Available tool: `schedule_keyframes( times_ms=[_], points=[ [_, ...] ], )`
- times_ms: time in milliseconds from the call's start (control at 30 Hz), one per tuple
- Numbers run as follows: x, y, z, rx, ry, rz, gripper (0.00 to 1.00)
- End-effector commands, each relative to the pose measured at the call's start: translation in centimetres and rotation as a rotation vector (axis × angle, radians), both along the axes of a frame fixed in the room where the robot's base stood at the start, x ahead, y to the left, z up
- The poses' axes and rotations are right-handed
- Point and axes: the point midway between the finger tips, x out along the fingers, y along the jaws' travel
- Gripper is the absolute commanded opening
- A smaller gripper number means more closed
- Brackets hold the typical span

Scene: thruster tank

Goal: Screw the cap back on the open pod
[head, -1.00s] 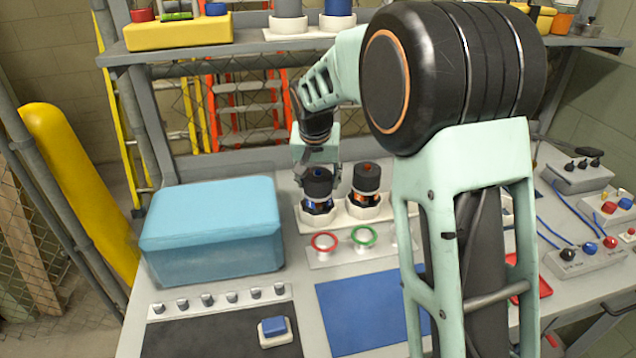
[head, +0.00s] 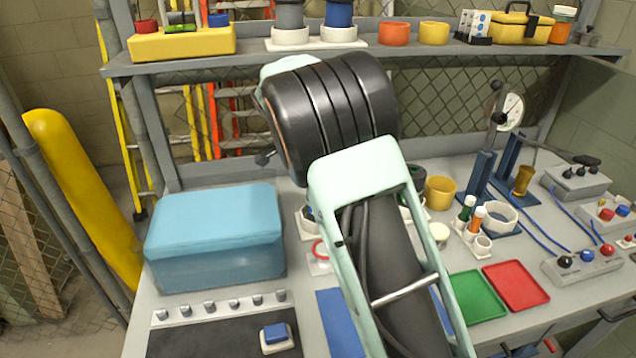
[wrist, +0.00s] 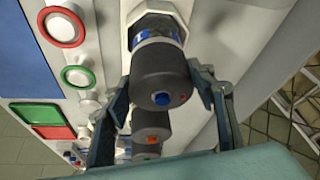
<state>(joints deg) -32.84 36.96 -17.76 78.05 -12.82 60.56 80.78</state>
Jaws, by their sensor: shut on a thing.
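In the wrist view, my gripper (wrist: 160,84) is shut on a dark grey cap (wrist: 158,68) with a blue dot and a small red mark, one finger on each side. The cap is on top of a pod (wrist: 150,30) with a blue band, which stands in a white holder (wrist: 170,8). I cannot tell how tightly the cap sits. A second dark-capped pod (wrist: 151,122) with an orange mark stands beside it, partly hidden. In the head view my arm hides the gripper and nearly all of both pods.
A blue lidded box (head: 215,240) stands left of the pods. A red ring (wrist: 62,27) and a green ring (wrist: 78,76) are beside the holder. Green (head: 474,297) and red (head: 517,285) trays lie at the right. A shelf (head: 400,52) runs above the back.

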Motion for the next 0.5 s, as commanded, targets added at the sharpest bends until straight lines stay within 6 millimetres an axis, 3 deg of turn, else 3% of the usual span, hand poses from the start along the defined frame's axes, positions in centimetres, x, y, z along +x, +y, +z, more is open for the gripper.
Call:
schedule_keyframes(
  times_ms=[33,233,267,433,500],
  points=[
    [-0.28,-0.71,-0.32,-0.013,0.012,-0.015,0.3],
    [-0.36,-0.73,-0.46,-0.013,0.015,-0.018,0.3],
    [-0.36,-0.74,-0.47,-0.013,0.015,-0.017,0.52],
    [-0.32,-0.54,-0.43,-0.009,0.013,-0.014,0.71],
    [-0.28,-0.44,-0.36,-0.008,0.012,-0.013,0.71]
  ],
)
